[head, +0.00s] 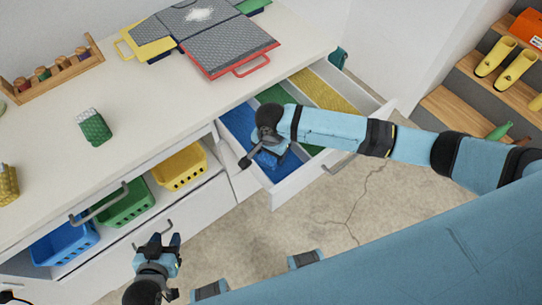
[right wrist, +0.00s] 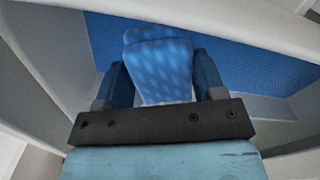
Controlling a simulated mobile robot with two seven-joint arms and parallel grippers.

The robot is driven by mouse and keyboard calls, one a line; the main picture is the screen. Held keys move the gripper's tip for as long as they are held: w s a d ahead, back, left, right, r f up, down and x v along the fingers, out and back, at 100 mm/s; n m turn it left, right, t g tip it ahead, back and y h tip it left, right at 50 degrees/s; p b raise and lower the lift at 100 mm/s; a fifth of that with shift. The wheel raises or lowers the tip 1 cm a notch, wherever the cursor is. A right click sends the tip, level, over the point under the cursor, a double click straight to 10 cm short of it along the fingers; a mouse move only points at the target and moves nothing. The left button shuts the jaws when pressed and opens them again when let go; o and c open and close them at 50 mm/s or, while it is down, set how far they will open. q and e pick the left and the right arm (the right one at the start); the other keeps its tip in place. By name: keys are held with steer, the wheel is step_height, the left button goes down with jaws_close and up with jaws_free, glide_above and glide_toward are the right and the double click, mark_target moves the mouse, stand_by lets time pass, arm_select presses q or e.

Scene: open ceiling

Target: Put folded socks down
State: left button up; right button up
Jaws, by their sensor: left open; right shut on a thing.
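My right gripper (head: 268,156) is inside the open drawer (head: 290,188), over its blue-lined compartment (head: 238,122). It is shut on blue patterned folded socks (right wrist: 160,66), which sit between its two fingers in the right wrist view. The blue lining (right wrist: 230,45) shows behind and beside the socks; I cannot tell whether they touch the bottom. My left gripper (head: 168,243) is open and empty, low in front of the cabinet. A green folded bundle (head: 94,127) and a yellow one (head: 9,185) stand on the white counter (head: 150,100).
The drawer also has green (head: 273,96) and yellow (head: 325,92) compartments. Blue (head: 65,242), green (head: 125,206) and yellow (head: 181,167) baskets sit in the cabinet. Grey-topped cases (head: 225,50) and a wooden rack (head: 58,75) stand on the counter. Yellow boots (head: 494,58) stand on steps at right.

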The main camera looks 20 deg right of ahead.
steer(key=shift+f, duration=1.45)
steer(key=o, duration=0.9)
steer(key=shift+f, duration=0.15)
step_height(320, 180, up, 12)
steer(key=shift+r+p, duration=0.2)
steer(key=shift+p, duration=0.15)
